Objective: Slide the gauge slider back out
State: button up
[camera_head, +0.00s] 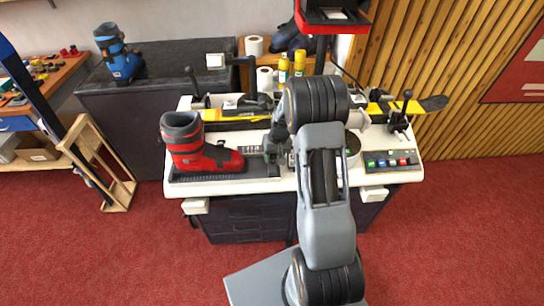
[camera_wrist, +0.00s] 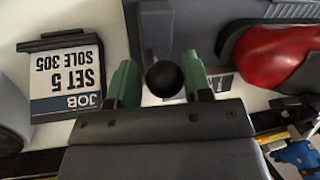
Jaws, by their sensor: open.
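The gauge slider (camera_wrist: 157,32) shows in the wrist view as a dark grey upright piece with a round black knob (camera_wrist: 163,78). My gripper (camera_wrist: 160,72) is open, with one green fingertip on each side of the knob. Narrow gaps show between the knob and the fingers, and I cannot tell the depth between them. In the head view my gripper (camera_head: 275,146) is low over the bench, just right of the red boot (camera_head: 181,146). The boot stands on a long dark gauge base (camera_head: 225,179). My arm and gripper mostly hide the slider there.
A job card (camera_wrist: 65,80) reading "SET 5 SOLE 305" stands beside the gripper. A yellow-and-black ski (camera_head: 433,103) lies clamped along the back of the white bench (camera_head: 297,183). A button panel (camera_head: 391,162) is at the right. Spray cans (camera_head: 299,62) stand behind.

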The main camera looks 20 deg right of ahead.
jog(key=shift+o, duration=0.8)
jog(key=shift+d, duration=0.1)
jog(key=shift+o, duration=0.6)
notch_tip(320, 180, up, 14)
jog(key=d+b, duration=0.1)
jog(key=d, duration=0.1)
jog(key=shift+s+d+f, duration=0.2)
